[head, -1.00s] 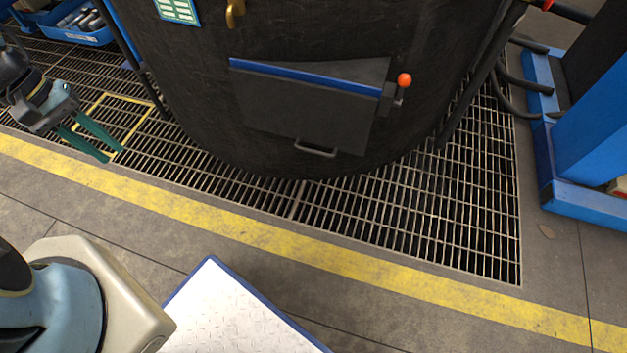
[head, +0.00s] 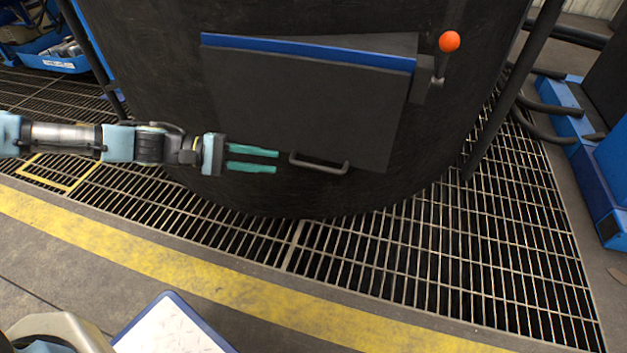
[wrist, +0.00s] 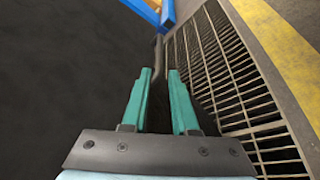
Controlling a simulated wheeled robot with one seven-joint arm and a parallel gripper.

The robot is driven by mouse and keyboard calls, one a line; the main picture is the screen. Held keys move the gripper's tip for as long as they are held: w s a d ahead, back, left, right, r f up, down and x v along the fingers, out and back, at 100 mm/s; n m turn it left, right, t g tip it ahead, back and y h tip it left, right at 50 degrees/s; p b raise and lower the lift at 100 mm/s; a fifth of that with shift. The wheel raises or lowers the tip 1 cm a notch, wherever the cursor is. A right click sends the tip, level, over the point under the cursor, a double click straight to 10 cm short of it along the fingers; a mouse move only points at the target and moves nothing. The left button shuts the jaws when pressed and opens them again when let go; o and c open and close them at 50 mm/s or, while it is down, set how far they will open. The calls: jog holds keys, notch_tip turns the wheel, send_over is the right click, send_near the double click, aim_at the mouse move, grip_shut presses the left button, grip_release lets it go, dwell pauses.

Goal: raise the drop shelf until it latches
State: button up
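The drop shelf (head: 300,105) hangs folded down against the dark furnace wall, with a blue strip along its top edge. Its grey bar handle (head: 320,166) sticks out at the bottom edge. In the wrist view my gripper (wrist: 160,72) shows a gap between the fingers. A thin grey bar lies ahead between the fingertips, probably the handle. A lever with an orange knob (head: 449,41) stands at the shelf's upper right corner.
The round furnace body (head: 150,95) stands over a floor grating (head: 430,235). A yellow line (head: 230,285) crosses the floor in front. A blue bin (head: 65,62) is at upper left. Blue equipment with dark hoses (head: 550,105) stands right. A white board (head: 170,330) is at the bottom.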

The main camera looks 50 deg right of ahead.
aim_at(305, 165)
jog(key=b+x, duration=0.3)
jog(key=x, duration=0.8)
jog(key=shift+r, duration=0.15)
grip_shut()
jog(key=shift+w, duration=0.1)
dwell(1.0)
